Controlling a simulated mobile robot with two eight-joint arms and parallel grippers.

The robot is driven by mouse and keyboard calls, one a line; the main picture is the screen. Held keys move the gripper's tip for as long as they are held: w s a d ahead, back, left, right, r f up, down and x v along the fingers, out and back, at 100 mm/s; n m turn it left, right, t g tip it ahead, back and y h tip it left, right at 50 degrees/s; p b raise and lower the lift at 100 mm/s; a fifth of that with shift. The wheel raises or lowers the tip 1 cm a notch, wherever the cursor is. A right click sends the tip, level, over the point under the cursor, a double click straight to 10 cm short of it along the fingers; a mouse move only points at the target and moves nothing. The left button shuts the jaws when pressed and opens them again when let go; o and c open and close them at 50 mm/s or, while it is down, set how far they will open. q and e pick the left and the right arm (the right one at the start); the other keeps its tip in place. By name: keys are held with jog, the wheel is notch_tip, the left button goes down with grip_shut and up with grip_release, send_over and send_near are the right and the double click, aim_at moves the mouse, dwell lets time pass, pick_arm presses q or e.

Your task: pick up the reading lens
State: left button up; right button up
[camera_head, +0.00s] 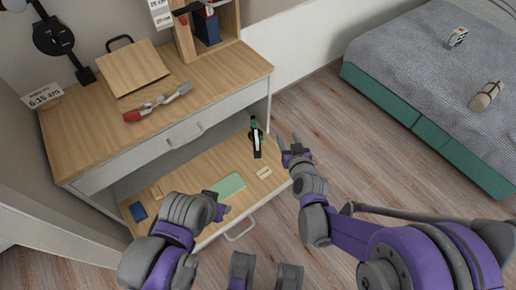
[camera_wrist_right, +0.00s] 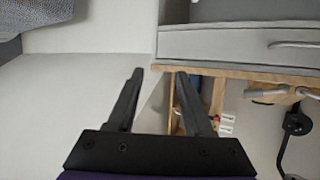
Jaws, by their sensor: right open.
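No item shows clearly as the reading lens. A dark, long item with a green part (camera_head: 256,138) lies at the right back of the pulled-out drawer (camera_head: 190,183); it may be the lens, but it is too small to be sure. My right gripper (camera_head: 289,141) is open and empty, just right of the drawer and apart from that item. In the right wrist view the two fingers (camera_wrist_right: 158,75) stand apart with nothing between them. My left arm's dark end (camera_head: 218,207) is over the drawer's front; its fingers cannot be made out.
The drawer also holds a green flat pad (camera_head: 229,187), a blue item (camera_head: 138,211) and a pale small block (camera_head: 264,173). The desk (camera_head: 85,130) above bears a red-handled tool (camera_head: 158,102), a wooden board (camera_head: 133,68) and a black lamp (camera_head: 53,37). A bed (camera_head: 425,65) stands right; floor between is clear.

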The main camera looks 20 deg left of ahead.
jog(key=w+a+f+t+b, duration=0.2)
jog(key=a+f+b, duration=0.4)
jog(key=f, duration=0.8)
jog(key=t+b, duration=0.1)
jog(key=t, duration=0.1)
send_near(257, 149)
jog(key=w, duration=0.3)
jog(key=w+a+p, duration=0.1)
jog(key=p, duration=0.1)
jog(key=w+a+p, duration=0.1)
jog(key=p, duration=0.1)
jog(key=shift+w+r+y, duration=0.1)
jog(key=shift+r+y, duration=0.15)
jog(key=shift+y, duration=0.05)
jog(key=shift+w+a+f, duration=0.15)
jog(key=shift+w, duration=0.35)
jog(key=shift+w+a+f, duration=0.15)
jog(key=shift+w+f, duration=0.05)
jog(key=shift+w, duration=0.3)
jog(key=shift+b+x, duration=0.45)
jog(key=shift+x, duration=2.55)
pick_arm(q)
notch_tip(257, 149, down, 6)
jog(key=shift+w+f, duration=0.15)
jog(key=shift+w, duration=0.15)
pick_arm(e)
jog(key=shift+d, duration=0.2)
grip_shut()
jog(key=shift+r, duration=0.1)
